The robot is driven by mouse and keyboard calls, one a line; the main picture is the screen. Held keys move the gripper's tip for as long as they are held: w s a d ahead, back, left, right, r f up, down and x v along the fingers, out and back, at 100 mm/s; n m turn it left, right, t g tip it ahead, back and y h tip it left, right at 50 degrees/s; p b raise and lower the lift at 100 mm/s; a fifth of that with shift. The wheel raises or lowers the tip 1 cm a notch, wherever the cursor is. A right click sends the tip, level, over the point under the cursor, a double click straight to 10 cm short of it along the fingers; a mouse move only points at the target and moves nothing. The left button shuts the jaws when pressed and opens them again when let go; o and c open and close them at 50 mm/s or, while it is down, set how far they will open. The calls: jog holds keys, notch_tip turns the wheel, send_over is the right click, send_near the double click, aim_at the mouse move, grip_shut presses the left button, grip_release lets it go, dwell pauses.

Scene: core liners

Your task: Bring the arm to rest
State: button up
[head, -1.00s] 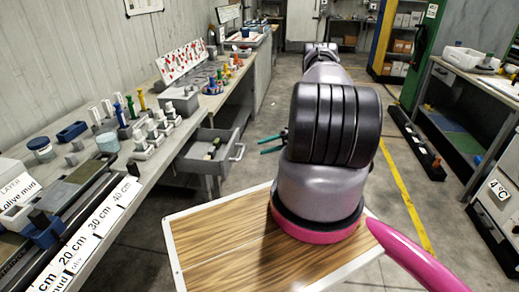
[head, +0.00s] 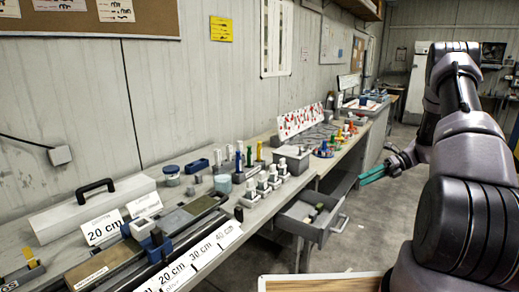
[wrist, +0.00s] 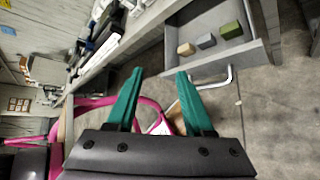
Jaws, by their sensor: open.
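My gripper (head: 374,173) is at the end of my grey arm, which is raised at the right of the head view. Its two green fingers also show in the wrist view (wrist: 158,92), spread apart with nothing between them. The gripper is in the air, to the right of the open drawer (head: 313,230) and apart from it. In the wrist view the drawer and its handle (wrist: 215,80) lie ahead of the fingertips.
The drawer is pulled out below the long workbench (head: 270,204) and holds a few small blocks (wrist: 205,41). Bottles, a white toolbox (head: 90,208) and a ruler strip (head: 190,262) crowd the bench. Open floor lies right of the drawer.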

jog(key=s+a+r+n+h, duration=0.25)
jog(key=a+r+n, duration=0.2)
jog(key=r, duration=0.45)
jog(key=s+a+r+n+h, duration=0.25)
jog(key=s+r+n, duration=0.2)
jog(key=r, duration=0.35)
jog(key=s+a+r+n+h, duration=0.1)
jog(key=s+a+r+n, duration=0.3)
jog(key=r, duration=0.5)
jog(key=s+a+r+n+t+h, duration=0.2)
jog(key=s+n, duration=0.4)
jog(key=s, duration=0.3)
jog(key=s+a+r+n+t+h, duration=0.2)
jog(key=s+r+n+t, duration=0.3)
jog(key=s, duration=0.4)
jog(key=shift+s+a+r+n, duration=0.15)
jog(key=shift+a+r+n, duration=0.3)
jog(key=shift+r+n, duration=0.55)
jog(key=shift+f, duration=0.15)
